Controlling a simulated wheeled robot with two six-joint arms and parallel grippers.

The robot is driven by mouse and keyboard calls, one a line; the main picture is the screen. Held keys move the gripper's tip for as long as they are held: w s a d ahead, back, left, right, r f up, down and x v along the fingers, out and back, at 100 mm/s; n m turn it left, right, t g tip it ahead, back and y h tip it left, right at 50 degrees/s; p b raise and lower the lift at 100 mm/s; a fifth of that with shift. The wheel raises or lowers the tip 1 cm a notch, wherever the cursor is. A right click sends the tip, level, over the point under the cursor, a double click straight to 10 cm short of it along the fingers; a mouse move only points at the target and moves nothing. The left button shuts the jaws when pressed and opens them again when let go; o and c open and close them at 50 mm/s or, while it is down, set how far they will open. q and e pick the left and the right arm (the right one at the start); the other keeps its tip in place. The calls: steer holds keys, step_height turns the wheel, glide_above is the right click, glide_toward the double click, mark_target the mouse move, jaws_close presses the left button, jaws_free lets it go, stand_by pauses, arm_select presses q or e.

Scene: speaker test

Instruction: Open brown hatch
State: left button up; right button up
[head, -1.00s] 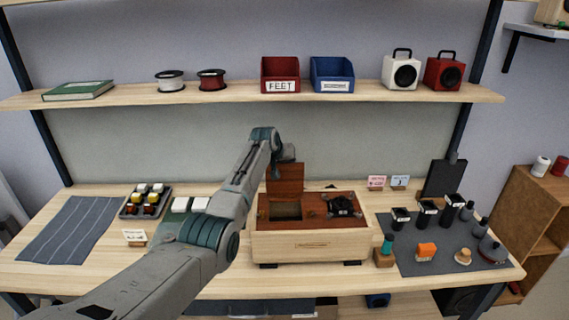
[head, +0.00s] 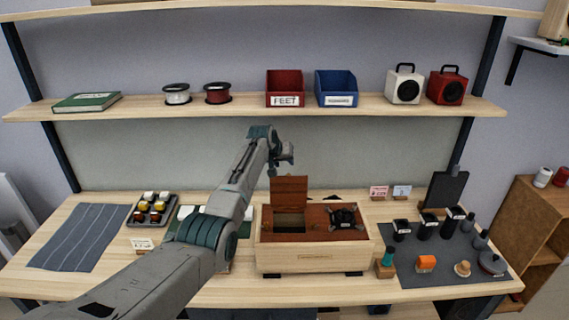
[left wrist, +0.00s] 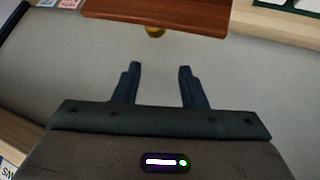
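The brown hatch (head: 289,190) stands raised, roughly upright, at the back of the left opening in the wooden speaker box (head: 312,249). The dark opening (head: 289,222) below it is uncovered. My left gripper (head: 288,158) is above and behind the hatch's top edge, apart from it. In the left wrist view the gripper (left wrist: 158,75) is open, with nothing between its fingers. The hatch edge (left wrist: 158,8) crosses the top of that view, with a brass knob (left wrist: 155,31) under it, beyond the fingertips. My right gripper is in neither view.
A black round part (head: 343,217) sits on the box's right side. A dark mat (head: 405,268) with several small parts lies to the right, and a striped cloth (head: 80,236) to the left. A shelf (head: 245,107) with bins and speakers runs behind.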

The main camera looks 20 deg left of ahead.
arm_select(q)
step_height(320, 180, up, 6)
steer(key=a+p, duration=0.2)
steer(key=p, duration=0.2)
steer(key=shift+s+p, duration=0.15)
steer(key=shift+p, duration=0.15)
steer(key=shift+r, duration=0.1)
stand_by(0.4)
steer(key=b+v, duration=0.4)
steer(key=v, duration=0.6)
steer(key=shift+s+r, duration=0.2)
steer(key=shift+r, duration=0.05)
